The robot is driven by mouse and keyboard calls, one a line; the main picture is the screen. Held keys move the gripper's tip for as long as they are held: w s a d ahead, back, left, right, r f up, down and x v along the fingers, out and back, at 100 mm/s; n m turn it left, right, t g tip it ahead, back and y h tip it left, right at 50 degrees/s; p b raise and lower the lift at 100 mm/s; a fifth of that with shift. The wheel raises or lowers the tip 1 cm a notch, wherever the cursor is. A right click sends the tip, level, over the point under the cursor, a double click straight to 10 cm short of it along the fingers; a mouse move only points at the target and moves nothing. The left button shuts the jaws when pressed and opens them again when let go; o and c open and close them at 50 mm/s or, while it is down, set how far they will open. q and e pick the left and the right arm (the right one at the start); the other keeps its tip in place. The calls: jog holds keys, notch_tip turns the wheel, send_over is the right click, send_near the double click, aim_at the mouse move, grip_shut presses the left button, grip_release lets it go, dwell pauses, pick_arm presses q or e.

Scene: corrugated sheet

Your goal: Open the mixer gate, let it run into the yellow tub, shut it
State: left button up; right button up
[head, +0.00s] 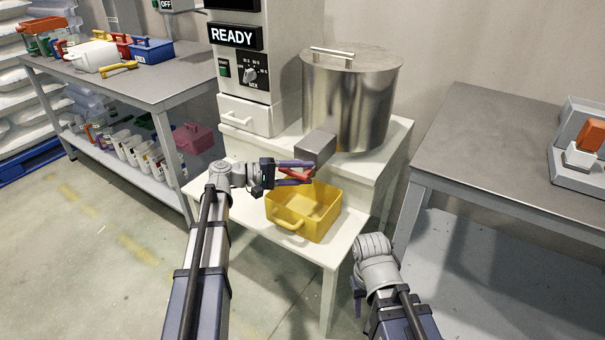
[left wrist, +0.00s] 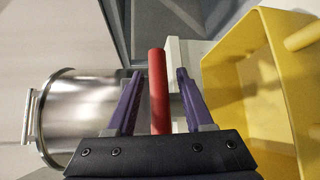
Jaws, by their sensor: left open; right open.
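The steel mixer drum (head: 350,100) stands on a white stand. A grey block-shaped outlet (head: 316,147) sits at its lower front, with the red gate handle (head: 297,174) by it. The yellow tub (head: 318,227) stands on the lower white shelf below the outlet; its inside looks empty. My left gripper (head: 311,172) is open, its purple fingers on either side of the red handle. In the left wrist view the handle (left wrist: 158,90) stands between the fingers with gaps on both sides. My right gripper (head: 357,297) is low beside the stand, mostly hidden by its own wrist.
A control panel (head: 245,75) with a READY sign and a knob stands left of the drum. A grey bench (head: 150,85) with coloured boxes is at left. Another grey table (head: 500,145) with an orange-topped item is at right. Open floor lies at front left.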

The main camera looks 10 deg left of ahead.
pick_arm(q)
jog(key=shift+s, duration=0.1)
grip_shut()
dwell(1.2)
